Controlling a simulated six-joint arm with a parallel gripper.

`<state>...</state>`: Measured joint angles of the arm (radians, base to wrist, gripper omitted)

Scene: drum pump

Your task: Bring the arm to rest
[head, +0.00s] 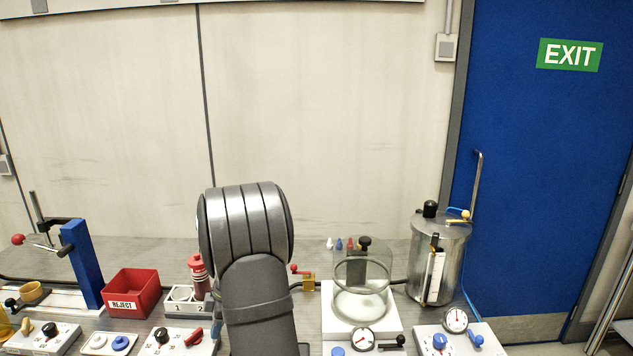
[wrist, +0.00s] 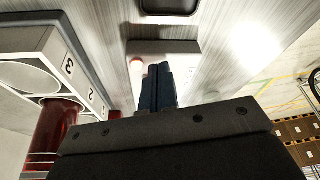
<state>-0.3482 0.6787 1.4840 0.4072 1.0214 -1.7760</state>
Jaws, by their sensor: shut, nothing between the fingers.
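My gripper (wrist: 158,88) shows in the wrist view with its two dark fingers together and nothing between them. In the head view my own arm stands in the middle foreground and hides the gripper. The fingers point toward a pale block with a red and white knob or lever (wrist: 136,68) on the bench. I cannot tell whether they touch it; they seem apart from it.
A numbered holder (wrist: 45,50) with a red bottle (wrist: 55,135) is close on the left. Around my arm stand a red REJECT bin (head: 132,292), a glass chamber (head: 361,285), a metal drum (head: 438,260) and a blue-post press (head: 82,262).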

